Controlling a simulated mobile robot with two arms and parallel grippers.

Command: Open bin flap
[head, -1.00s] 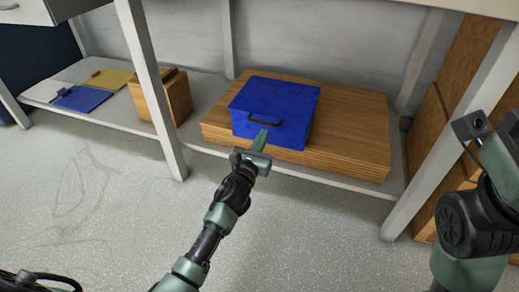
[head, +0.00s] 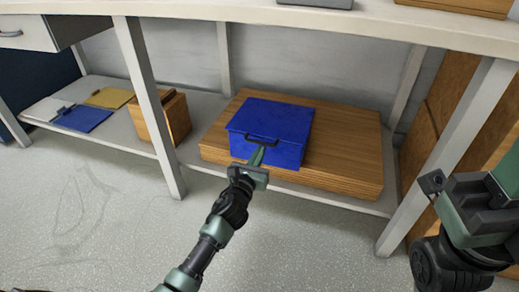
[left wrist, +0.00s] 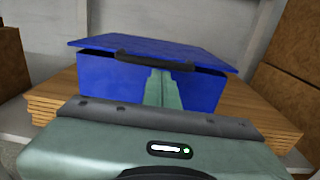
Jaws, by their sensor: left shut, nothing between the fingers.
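The blue bin (head: 288,155) sits on a wooden board under the bench. Its flap (head: 272,120) has a dark handle (head: 262,140) at the front edge. In the left wrist view the flap (left wrist: 150,52) is slightly raised, with a narrow dark gap above the bin's front wall (left wrist: 105,85). My left gripper (head: 257,156) is shut and empty, its fingertips at the front, just under the handle (left wrist: 152,61). Whether they touch the handle or the flap I cannot tell. My right arm is at the right edge; its fingers cannot be made out.
The wooden board (head: 350,150) lies on a low grey shelf. A wooden box (head: 162,125) and blue and yellow clipboards (head: 84,120) lie to the left. Bench legs (head: 150,110) stand at both sides. The floor in front is clear.

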